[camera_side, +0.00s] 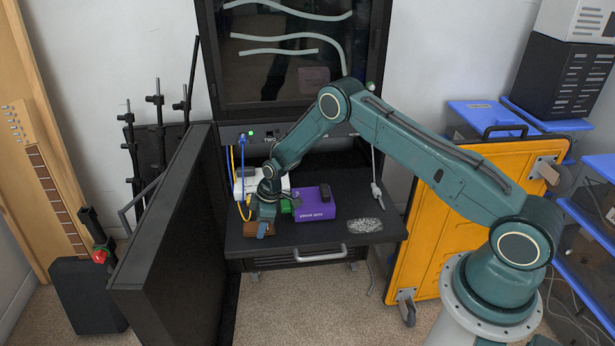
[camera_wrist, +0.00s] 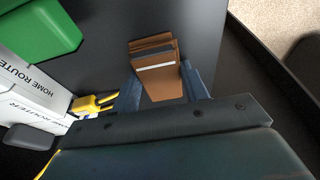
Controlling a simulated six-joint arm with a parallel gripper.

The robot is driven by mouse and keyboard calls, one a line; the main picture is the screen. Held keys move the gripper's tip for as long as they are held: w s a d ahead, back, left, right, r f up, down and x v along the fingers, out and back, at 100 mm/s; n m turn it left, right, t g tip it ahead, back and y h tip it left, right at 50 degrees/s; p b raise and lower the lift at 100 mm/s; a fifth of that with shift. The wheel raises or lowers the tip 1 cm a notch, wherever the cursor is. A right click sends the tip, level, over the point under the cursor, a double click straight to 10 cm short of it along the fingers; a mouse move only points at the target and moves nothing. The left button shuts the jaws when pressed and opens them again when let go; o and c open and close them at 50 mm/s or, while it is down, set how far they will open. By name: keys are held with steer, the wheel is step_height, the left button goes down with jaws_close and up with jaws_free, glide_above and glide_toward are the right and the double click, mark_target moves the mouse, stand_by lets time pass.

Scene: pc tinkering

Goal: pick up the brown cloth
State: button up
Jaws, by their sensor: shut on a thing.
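The brown cloth (camera_wrist: 152,50) looks like a folded brown piece, rather like a wallet, with dark and pale layers at its far end. In the wrist view it sits between the two blue fingers of my gripper (camera_wrist: 163,88), which is shut on it. In the side view the brown cloth (camera_side: 250,229) shows at the left of the black pull-out shelf (camera_side: 335,238), partly hidden by my gripper (camera_side: 265,222). I cannot tell whether it touches the shelf or is slightly above it.
A purple box (camera_side: 314,206) with a dark item on top stands right of my gripper. A green block (camera_side: 285,206) and white routers (camera_wrist: 30,85) with yellow cables (camera_wrist: 92,104) are close by. A silvery crumpled patch (camera_side: 365,228) lies on the shelf's right. An open black door (camera_side: 175,230) stands left.

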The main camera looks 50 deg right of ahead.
steer(key=shift+r, duration=0.2)
step_height(320, 180, up, 20)
stand_by(0.6)
stand_by(0.4)
steer(key=shift+o, duration=0.7)
steer(key=shift+c, duration=0.3)
steer(key=shift+f, duration=6.45)
